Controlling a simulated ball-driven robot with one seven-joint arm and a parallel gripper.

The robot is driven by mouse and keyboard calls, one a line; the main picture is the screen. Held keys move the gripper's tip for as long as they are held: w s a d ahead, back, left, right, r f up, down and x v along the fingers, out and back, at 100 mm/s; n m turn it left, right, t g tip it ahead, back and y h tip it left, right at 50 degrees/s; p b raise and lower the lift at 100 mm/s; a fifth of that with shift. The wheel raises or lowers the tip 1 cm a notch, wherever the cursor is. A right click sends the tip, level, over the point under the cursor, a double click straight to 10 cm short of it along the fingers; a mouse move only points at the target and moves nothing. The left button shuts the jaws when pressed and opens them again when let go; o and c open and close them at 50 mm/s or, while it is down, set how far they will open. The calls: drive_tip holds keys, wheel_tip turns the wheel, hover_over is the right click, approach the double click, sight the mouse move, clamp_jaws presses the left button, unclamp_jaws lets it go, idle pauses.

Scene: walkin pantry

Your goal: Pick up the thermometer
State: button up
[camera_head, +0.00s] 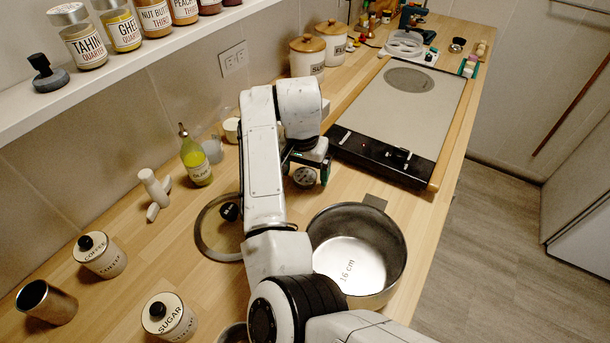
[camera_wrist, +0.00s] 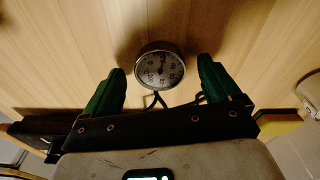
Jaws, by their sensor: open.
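The thermometer (camera_wrist: 160,66) is a small round dial with a dark metal rim, a pale face and dark numerals. It is on the wooden counter, with its face toward the wrist camera. My gripper (camera_wrist: 161,78) is open, with one green finger on either side of the dial and visible gaps to both. Dark thin legs or wires show below the dial. In the head view my gripper (camera_head: 306,172) points down at the counter, and the dial (camera_head: 304,177) shows near its fingers. I cannot tell the exact height of the fingers above the counter.
A steel pot (camera_head: 390,250) stands close in front of my gripper. A glass lid (camera_head: 207,240) lies left of my arm. An oil bottle (camera_head: 195,165) and a white cup stand further left. The cooktop (camera_head: 420,105) is behind on the right.

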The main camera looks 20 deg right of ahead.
drive_tip(key=shift+f, duration=0.3)
drive_tip(key=shift+c, duration=0.3)
drive_tip(key=c, duration=1.1)
drive_tip(key=shift+r, duration=0.1)
